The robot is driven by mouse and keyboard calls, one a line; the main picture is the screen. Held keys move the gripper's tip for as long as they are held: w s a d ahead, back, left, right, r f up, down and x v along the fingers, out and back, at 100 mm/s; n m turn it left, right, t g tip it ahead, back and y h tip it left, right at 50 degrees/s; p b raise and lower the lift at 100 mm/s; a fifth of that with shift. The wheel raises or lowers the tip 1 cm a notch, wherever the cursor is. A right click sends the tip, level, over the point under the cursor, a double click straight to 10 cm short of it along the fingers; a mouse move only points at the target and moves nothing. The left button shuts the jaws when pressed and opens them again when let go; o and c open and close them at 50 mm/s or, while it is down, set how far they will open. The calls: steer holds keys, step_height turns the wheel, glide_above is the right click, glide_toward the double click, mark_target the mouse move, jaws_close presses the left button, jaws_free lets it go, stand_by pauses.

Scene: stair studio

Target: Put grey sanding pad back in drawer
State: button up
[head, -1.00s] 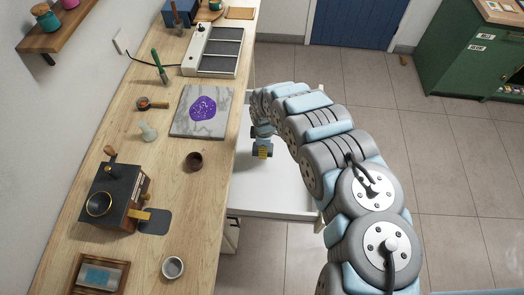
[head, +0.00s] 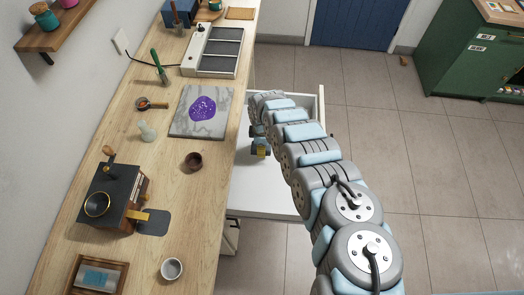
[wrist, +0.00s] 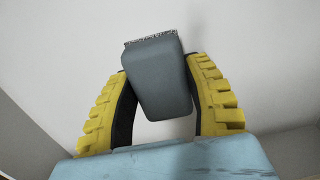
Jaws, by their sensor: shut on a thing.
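The grey sanding pad (wrist: 157,75) is a blue-grey block with a rough speckled edge at its far end. In the wrist view my gripper (wrist: 160,85) has its two yellow fingers closed on the pad's sides, and the pad sits slightly tilted between them. The open white drawer (head: 272,200) juts out from the front of the wooden bench. In the head view my gripper (head: 260,151) is over the drawer, in its upper part near the bench edge. The pad is hard to make out there. I cannot tell whether the pad touches the drawer bottom.
The wooden bench (head: 190,220) holds a dark box with a brass ring (head: 105,198), a marble slab with a purple patch (head: 184,122), a small brown cup (head: 194,160) and a white device (head: 215,50). The drawer's near part looks bare.

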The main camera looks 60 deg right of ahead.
step_height(320, 180, down, 2)
steer(key=shift+w+a+f+b, duration=0.15)
steer(key=shift+b, duration=0.2)
steer(key=shift+f, duration=0.35)
steer(key=shift+f, duration=0.1)
steer(key=o, duration=1.1)
steer(key=shift+c, duration=0.2)
